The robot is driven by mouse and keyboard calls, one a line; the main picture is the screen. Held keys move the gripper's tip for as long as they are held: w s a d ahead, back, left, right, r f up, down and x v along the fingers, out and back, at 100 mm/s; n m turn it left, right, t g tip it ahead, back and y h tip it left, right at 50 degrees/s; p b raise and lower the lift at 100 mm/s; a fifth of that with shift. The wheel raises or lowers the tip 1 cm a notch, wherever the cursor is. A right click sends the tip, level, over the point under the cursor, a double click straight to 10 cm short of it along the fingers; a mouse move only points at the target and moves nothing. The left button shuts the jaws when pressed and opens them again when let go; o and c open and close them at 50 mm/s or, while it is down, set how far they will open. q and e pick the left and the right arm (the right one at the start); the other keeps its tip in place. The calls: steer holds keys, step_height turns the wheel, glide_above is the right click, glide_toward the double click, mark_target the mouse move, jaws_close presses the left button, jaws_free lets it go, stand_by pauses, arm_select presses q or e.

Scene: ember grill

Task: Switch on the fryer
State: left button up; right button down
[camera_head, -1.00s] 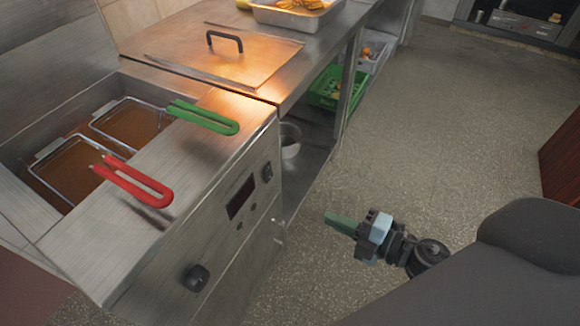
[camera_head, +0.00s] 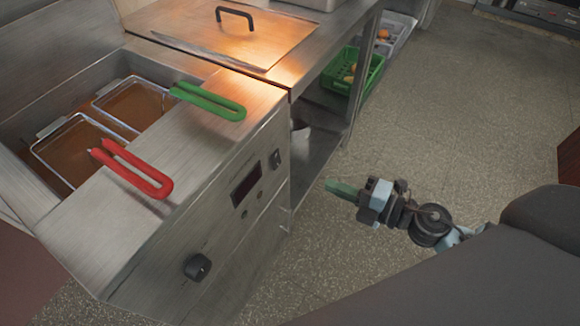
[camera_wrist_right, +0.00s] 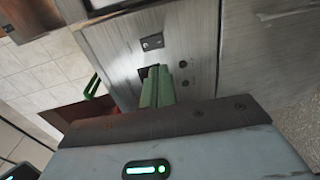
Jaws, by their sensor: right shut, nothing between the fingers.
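The steel fryer (camera_head: 215,225) stands at the left in the head view. Its front panel has a small dark rocker switch (camera_head: 275,159), a dark display (camera_head: 246,185), two small buttons and a black knob (camera_head: 197,266). My right gripper (camera_head: 330,186), with green fingers, is shut and empty. It is in the air to the right of the panel, apart from it, pointing toward it. In the right wrist view, the green fingers (camera_wrist_right: 158,88) point at the panel and partly hide the display; the switch (camera_wrist_right: 152,42) shows above them. My left gripper is not in view.
Two baskets with a red handle (camera_head: 135,172) and a green handle (camera_head: 208,101) sit in the fryer's oil; the handles overhang the top. A steel counter (camera_head: 330,45) adjoins it, with a green crate (camera_head: 352,75) below.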

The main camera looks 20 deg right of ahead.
mark_target(278, 165)
steer(key=p+x, duration=0.1)
steer(key=x, duration=1.1)
